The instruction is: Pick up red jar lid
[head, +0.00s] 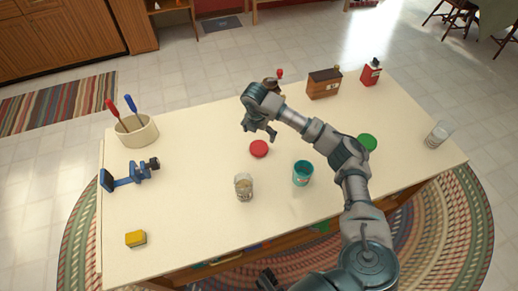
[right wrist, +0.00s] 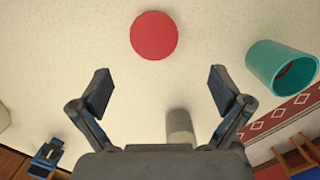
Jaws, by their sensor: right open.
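The red jar lid (head: 259,148) lies flat on the cream table top near its middle. It also shows in the right wrist view (right wrist: 154,35), at the top centre, beyond the fingertips. My right gripper (head: 259,131) hangs above the table close to the lid, on its far side in the head view. In the right wrist view my right gripper (right wrist: 160,88) has its two fingers wide apart with nothing between them. The lid is apart from both fingers. A dark part of mine (head: 268,280) shows at the bottom edge of the head view; its finger state is unclear.
A glass jar (head: 244,187) and a teal cup (head: 302,173) stand in front of the lid. A green lid (head: 367,142) lies to the right. A blue clamp (head: 130,176), utensil pot (head: 136,131) and yellow block (head: 136,239) are left. A wooden box (head: 323,84) stands behind.

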